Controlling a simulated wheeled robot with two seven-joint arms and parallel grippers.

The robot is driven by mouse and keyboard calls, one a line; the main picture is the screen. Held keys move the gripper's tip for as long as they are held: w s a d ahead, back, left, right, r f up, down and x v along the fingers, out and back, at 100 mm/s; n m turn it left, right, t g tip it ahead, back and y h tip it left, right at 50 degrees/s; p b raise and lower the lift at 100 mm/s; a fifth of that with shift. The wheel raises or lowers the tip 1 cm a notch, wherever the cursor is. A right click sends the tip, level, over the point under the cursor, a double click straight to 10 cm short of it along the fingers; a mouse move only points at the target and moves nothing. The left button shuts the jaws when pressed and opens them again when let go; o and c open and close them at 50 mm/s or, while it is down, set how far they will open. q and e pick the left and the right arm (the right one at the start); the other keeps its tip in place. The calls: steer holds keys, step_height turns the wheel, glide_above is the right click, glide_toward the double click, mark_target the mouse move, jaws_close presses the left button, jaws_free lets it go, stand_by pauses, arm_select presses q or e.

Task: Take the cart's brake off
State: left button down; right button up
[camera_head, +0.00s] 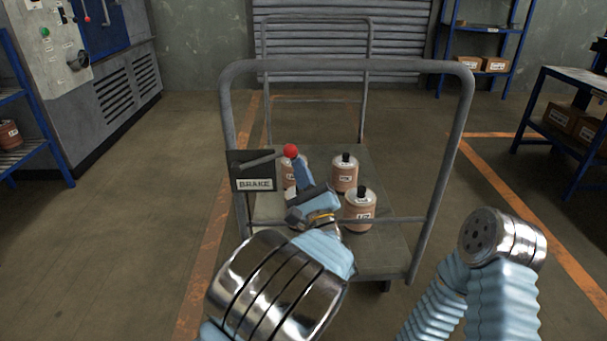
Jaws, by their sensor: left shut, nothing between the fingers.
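The cart (398,255) is a grey platform trolley with a tall tube handle facing me. A dark plate labelled BRAKE (254,184) is fixed to the left side of its handle frame. The brake lever (262,160) runs from that plate to the right, nearly level and tilted slightly up, and ends in a red knob (290,151). My left gripper (300,165) is shut and empty, with its fingertips just below and right of the knob. I cannot tell whether they touch it. My right arm shows at the lower right, but its gripper does not.
Several copper-brown canisters with black tops (344,173) stand on the cart deck, close behind my left gripper. A grey machine (110,85) is at the left. A blue-legged bench (568,150) and shelf with boxes are at the right. The floor around the cart is clear.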

arm_select(q)
steer(key=shift+r, duration=0.15)
steer(key=a+r+n+g+y+b, duration=0.1)
steer(key=a+r+n+g+b, duration=0.2)
steer(key=a+r+n+g, duration=0.5)
steer(key=shift+a+r+n+g+b, duration=0.35)
steer(key=shift+a+r+n, duration=1.7)
steer(key=shift+n, duration=1.85)
steer(key=shift+d+r, duration=0.4)
